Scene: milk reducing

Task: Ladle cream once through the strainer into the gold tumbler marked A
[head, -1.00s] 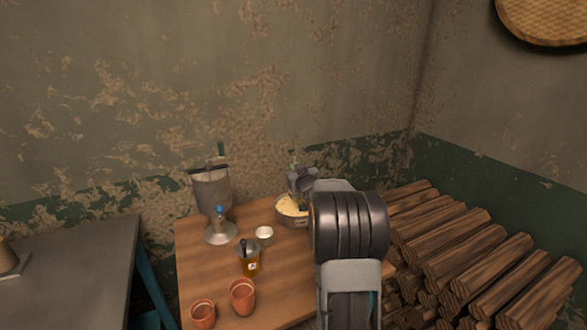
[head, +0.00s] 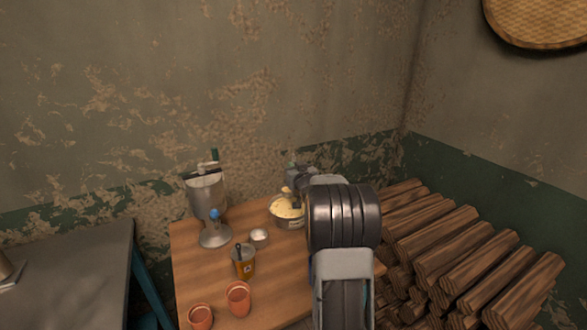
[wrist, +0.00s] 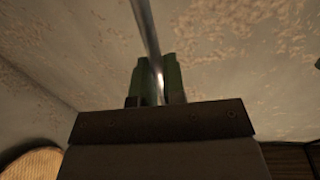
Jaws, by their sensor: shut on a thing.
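My gripper (wrist: 160,84) is shut on a thin metal handle (wrist: 147,35), which looks like the ladle's. In the head view the gripper is mostly hidden behind my arm, and the ladle's bowl is hard to make out. The pot of pale cream (head: 276,217) stands at the back right of the table, just in front of and below the gripper. The gold tumbler (head: 243,269) stands near the middle, with a pale label too small to read. A dark strainer (head: 241,252) appears to sit in its mouth.
A metal separator (head: 208,200) stands at the table's back left. A small white-filled cup (head: 259,236) is between it and the pot. Two copper cups (head: 238,298) stand at the front. Stacked logs (head: 450,250) lie right of the wooden table (head: 200,270).

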